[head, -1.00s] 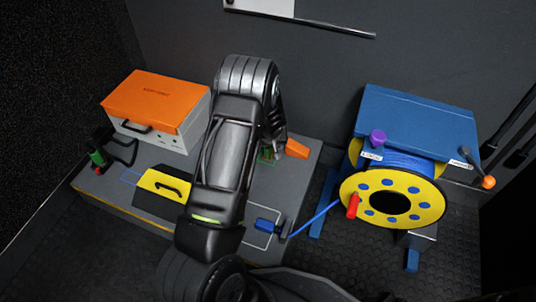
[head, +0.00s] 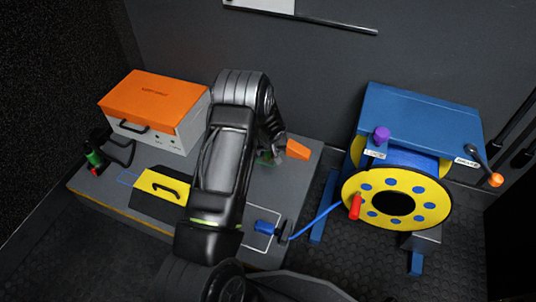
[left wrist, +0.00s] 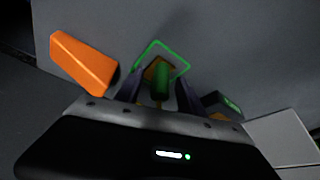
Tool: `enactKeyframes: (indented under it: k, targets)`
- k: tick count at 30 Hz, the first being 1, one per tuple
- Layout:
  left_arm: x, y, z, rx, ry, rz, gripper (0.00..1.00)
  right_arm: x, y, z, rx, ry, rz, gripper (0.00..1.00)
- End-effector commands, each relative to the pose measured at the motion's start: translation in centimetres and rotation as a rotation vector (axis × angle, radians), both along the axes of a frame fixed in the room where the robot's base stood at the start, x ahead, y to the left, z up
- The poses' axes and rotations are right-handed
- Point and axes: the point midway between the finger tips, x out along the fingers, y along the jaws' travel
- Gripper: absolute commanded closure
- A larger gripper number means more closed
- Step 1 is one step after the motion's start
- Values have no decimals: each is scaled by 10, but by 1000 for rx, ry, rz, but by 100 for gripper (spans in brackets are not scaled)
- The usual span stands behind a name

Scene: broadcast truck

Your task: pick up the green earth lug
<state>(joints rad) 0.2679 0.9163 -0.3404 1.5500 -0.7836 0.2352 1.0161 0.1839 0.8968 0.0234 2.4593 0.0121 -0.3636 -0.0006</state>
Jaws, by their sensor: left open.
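The green earth lug (left wrist: 161,78) shows in the left wrist view as a green upright piece with a copper-coloured part beside it, inside a green outline on the bench top. My left gripper (left wrist: 159,92) is open, with its dark fingers on either side of the lug. I cannot tell whether either finger touches it. In the head view my left gripper (head: 275,156) is low over the bench, and my arm and gripper hide most of the lug.
An orange block (head: 297,149) lies close beside the gripper. A yellow cable reel (head: 411,190) stands to the right.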

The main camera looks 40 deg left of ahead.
Motion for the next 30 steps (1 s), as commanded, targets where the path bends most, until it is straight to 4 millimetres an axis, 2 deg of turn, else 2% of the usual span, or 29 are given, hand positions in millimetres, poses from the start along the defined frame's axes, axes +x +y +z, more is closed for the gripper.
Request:
enactKeyframes:
  k: [9,26,30]
  targets:
    - [0,0,0,0,0,0,54,0,0,0,0,0,0,64]
    - [0,0,0,0,0,0,100,0,0,0,0,1,0,64]
    - [0,0,0,0,0,0,100,0,0,0,0,1,0,64]
